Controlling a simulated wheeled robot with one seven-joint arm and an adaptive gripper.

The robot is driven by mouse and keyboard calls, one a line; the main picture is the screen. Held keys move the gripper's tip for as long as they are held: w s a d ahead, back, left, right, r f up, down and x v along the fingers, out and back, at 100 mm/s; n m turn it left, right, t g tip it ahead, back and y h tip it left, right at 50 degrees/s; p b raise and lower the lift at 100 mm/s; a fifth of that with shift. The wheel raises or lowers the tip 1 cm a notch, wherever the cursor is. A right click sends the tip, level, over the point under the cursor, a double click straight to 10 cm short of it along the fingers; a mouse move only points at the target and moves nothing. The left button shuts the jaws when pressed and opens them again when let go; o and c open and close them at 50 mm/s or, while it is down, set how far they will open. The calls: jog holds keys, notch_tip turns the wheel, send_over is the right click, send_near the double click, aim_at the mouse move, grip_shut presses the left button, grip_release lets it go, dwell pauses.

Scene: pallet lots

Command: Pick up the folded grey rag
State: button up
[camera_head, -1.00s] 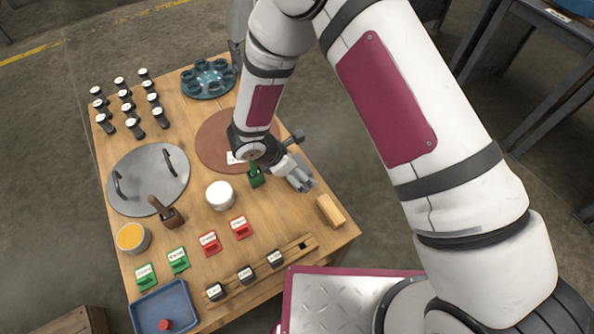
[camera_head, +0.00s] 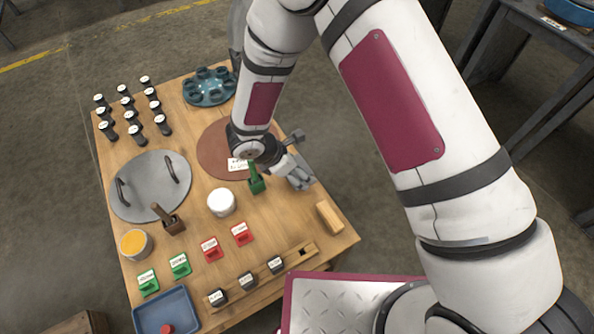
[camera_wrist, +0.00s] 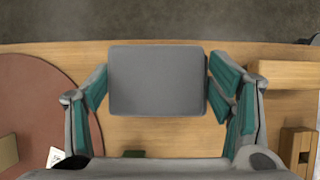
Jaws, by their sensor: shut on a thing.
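The folded grey rag (camera_wrist: 157,80) is a flat rectangular block with rounded corners, between my fingers in the wrist view. My gripper (camera_wrist: 158,88) is shut on it, with one teal-padded finger at its left side and one at its right. In the head view my gripper (camera_head: 300,178) is over the right edge of the wooden table, and the rag is hard to tell apart from the grey fingers. I cannot tell how far the rag is above the tabletop.
A wooden block (camera_head: 329,217) lies just nearer than my gripper. A green holder (camera_head: 256,184), white round container (camera_head: 221,202) and brown round mat (camera_head: 213,160) are to its left. The wooden table (camera_head: 285,222) also bears a grey lidded disc, blue tray and several black-capped items.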

jog(key=s+a, duration=0.1)
jog(key=s, duration=0.4)
jog(key=s+a+r+p, duration=0.1)
jog(key=s, duration=0.4)
jog(key=s+a+p, duration=0.1)
jog(key=s, duration=0.4)
jog(key=shift+s+a+r, duration=0.2)
jog(key=shift+s+r, duration=0.15)
